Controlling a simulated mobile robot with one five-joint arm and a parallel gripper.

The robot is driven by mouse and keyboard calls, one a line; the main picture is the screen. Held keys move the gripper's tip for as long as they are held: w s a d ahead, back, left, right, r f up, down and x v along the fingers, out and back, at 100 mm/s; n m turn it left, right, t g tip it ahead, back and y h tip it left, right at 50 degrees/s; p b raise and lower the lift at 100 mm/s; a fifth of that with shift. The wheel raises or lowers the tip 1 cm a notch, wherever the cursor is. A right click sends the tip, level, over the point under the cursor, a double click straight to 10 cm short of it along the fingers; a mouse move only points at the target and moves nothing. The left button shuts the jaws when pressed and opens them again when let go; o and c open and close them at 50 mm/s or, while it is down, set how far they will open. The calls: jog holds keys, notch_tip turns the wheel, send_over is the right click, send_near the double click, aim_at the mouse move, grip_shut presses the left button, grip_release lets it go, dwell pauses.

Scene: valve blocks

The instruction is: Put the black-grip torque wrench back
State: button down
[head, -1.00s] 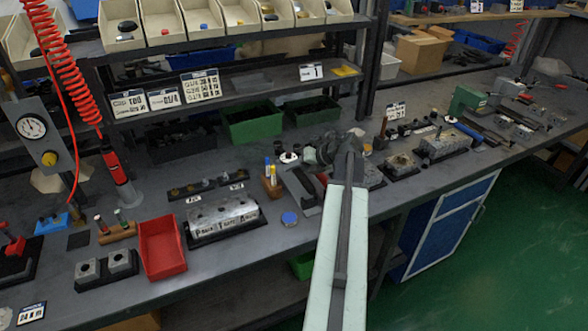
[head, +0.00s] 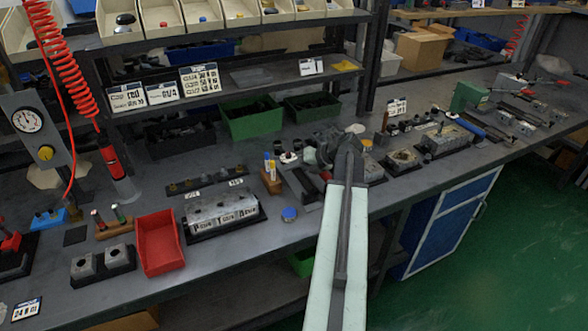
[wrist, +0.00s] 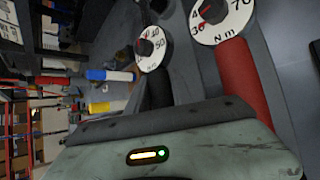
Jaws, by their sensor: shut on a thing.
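My gripper (head: 345,142) is over the middle of the bench, at the end of my pale arm; its fingertips are hard to make out in the head view. In the wrist view its grey jaw edge crosses the bottom. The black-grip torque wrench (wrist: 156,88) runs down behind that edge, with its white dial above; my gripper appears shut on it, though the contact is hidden. A second wrench with a red grip (wrist: 242,85) and a larger-looking white dial lies to its right in that view. The wrenches' resting place is not clear in the head view.
Farther left are a metal valve block (head: 222,213) and a red tray (head: 159,243). More blocks (head: 446,141) stand right. Green bins (head: 250,121) are behind.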

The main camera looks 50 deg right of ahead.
jog(key=shift+f+b, duration=0.45)
jog(key=shift+f, duration=0.1)
jog(key=c, duration=1)
grip_release()
jog(key=shift+c, duration=0.2)
jog(key=p+v, duration=0.5)
jog(key=v, duration=0.3)
jog(key=shift+w, duration=0.1)
